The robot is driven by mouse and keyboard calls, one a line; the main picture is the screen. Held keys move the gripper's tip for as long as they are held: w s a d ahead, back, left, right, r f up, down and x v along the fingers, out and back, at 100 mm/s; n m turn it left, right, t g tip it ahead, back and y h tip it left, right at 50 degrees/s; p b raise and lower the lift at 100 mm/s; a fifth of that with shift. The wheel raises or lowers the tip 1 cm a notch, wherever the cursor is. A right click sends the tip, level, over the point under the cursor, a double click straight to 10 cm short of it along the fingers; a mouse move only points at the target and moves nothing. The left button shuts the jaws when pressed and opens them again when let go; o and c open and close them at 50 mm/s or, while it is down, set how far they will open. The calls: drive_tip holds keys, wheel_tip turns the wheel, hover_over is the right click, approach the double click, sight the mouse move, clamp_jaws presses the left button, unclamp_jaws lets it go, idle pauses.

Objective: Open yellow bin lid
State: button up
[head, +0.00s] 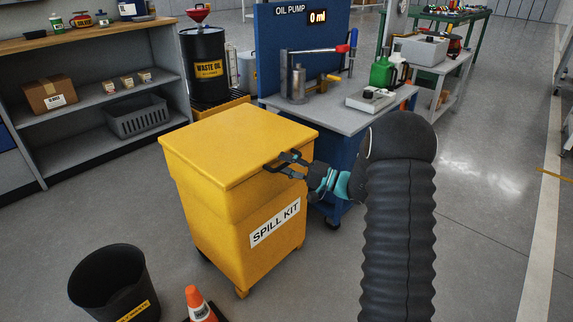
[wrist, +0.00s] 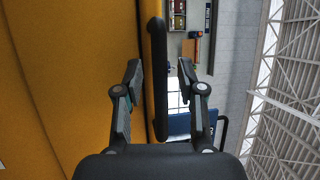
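The yellow bin (head: 225,222) stands on the floor with a "SPILL KIT" label (head: 274,229) on its front. Its yellow lid (head: 230,138) lies flat and shut on top. My gripper (head: 280,163) is at the lid's front edge, near the right corner. In the wrist view, my gripper (wrist: 160,67) is open, with one finger on each side of a black bar (wrist: 158,80) that looks like the lid's handle. Gaps show between the bar and both fingertips. The yellow bin also fills the left of the wrist view (wrist: 70,80).
A blue oil pump bench (head: 340,115) stands right behind the bin. A black waste bucket (head: 113,285) and an orange cone (head: 198,303) stand in front of it. A shelf (head: 95,75) and a waste oil drum (head: 205,65) are behind. Open floor lies to the right.

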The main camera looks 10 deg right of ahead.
clamp_jaws()
